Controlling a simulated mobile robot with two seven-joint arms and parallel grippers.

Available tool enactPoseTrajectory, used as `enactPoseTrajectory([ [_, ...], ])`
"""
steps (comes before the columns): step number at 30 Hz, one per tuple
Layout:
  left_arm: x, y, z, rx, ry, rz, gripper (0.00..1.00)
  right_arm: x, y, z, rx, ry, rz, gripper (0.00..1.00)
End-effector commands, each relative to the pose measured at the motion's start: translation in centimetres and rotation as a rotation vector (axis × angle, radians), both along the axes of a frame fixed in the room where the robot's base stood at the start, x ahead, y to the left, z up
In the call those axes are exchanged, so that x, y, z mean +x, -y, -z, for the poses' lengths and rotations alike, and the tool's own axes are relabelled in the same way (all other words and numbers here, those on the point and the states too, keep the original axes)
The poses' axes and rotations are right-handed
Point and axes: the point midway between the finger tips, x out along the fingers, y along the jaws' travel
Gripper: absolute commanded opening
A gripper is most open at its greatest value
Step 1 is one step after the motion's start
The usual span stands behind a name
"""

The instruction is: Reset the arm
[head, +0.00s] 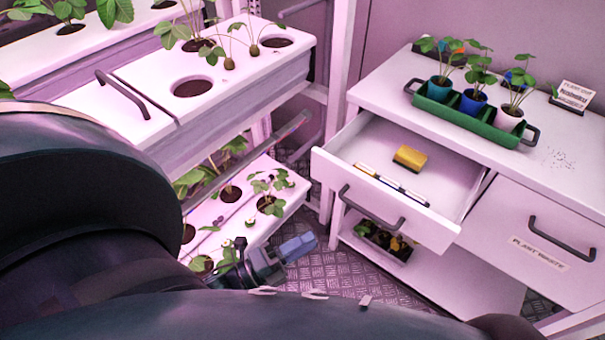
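My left gripper (297,248) shows low in the middle of the head view, beyond my dark arm and body. It hangs over the metal floor, close to the lower rack shelf (292,206) and its plants. It is small and seen at a slant, so I cannot tell whether its fingers are open or shut. I see no object clearly held in it. My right gripper is not in view. Large dark parts of my own arm fill the left and bottom of the view.
White plant racks (230,82) stand at the left. At the right, a white cabinet (400,77) has an open drawer (370,160) with a yellow sponge (410,158) and pens. A green tray (465,118) of potted plants stands on top. Patterned floor (345,262) lies between.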

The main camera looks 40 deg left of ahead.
Motion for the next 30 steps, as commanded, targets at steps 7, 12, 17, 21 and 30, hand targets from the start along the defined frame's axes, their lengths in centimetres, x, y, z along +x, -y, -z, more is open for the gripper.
enactPoseTrajectory([
  [7,0.0,0.0,0.0,0.000,0.000,0.000,0.32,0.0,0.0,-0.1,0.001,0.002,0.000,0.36],
  [12,0.3,0.0,0.0,-0.008,-0.017,-0.007,0.32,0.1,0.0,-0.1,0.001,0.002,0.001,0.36],
  [17,2.1,0.0,0.0,-0.090,-0.166,-0.074,0.32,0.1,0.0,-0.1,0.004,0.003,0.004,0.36],
  [21,4.0,-0.3,0.2,-0.245,-0.404,-0.193,0.32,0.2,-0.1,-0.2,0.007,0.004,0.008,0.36],
  [30,3.2,-0.8,0.3,-0.640,-0.909,-0.516,0.32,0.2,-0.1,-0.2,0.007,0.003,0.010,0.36],
])
